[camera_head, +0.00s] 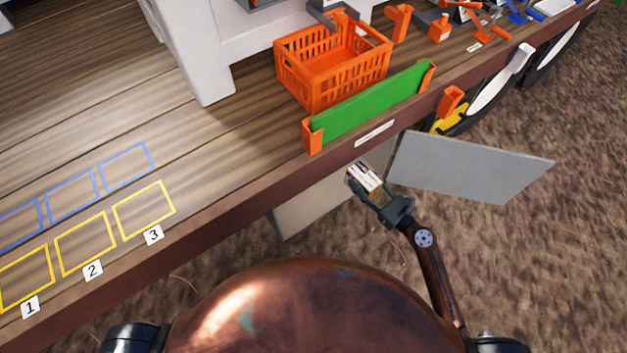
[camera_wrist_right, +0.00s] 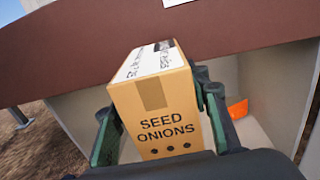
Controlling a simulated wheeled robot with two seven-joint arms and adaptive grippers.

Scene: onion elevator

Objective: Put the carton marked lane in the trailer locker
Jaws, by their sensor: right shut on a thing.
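My right gripper (camera_head: 367,190) is shut on a small tan carton (camera_wrist_right: 152,98), seen also in the head view (camera_head: 366,176). In the right wrist view the carton's near face reads "SEED ONIONS" with three dots below, and the fingers clasp its two sides. A white label with dark print is on its top; I cannot read it. The carton is in front of the open trailer locker (camera_wrist_right: 268,88), below the bed's edge. Whether it is past the opening is unclear. A grey locker door (camera_head: 470,168) stands swung out on the right. My left gripper is not in view.
A pale panel (camera_head: 325,200) hangs under the bed, left of the carton. An orange thing (camera_wrist_right: 238,109) shows inside the locker. The brown bed edge (camera_head: 240,200) runs above. A green board (camera_head: 370,103) and an orange crate (camera_head: 310,88) are on the deck.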

